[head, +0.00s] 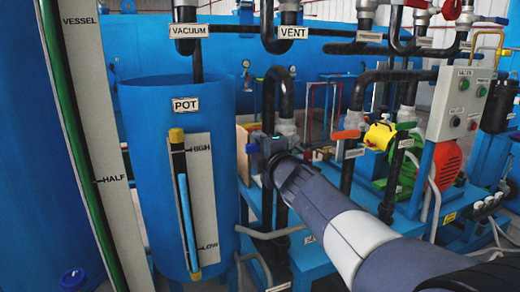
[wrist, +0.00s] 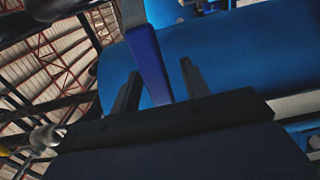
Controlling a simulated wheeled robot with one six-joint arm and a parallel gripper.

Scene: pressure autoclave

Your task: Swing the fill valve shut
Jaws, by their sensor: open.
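My gripper (head: 268,152) is at the end of my arm, in the middle of the head view, beside a dark vertical pipe right of the blue pot. In the wrist view my gripper (wrist: 160,70) has its two dark fingers apart. A flat blue lever (wrist: 149,60) passes between them, with no clear contact on either side. A small blue piece (head: 253,148) shows at the fingertips in the head view; my gripper partly hides it. No readable label shows which valve is the fill valve, so I cannot confirm that this lever belongs to it.
The blue pot (head: 145,105) with its level gauge (head: 187,215) stands close on the left. A grey control box (head: 460,103) and red motor (head: 447,165) stand farther right.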

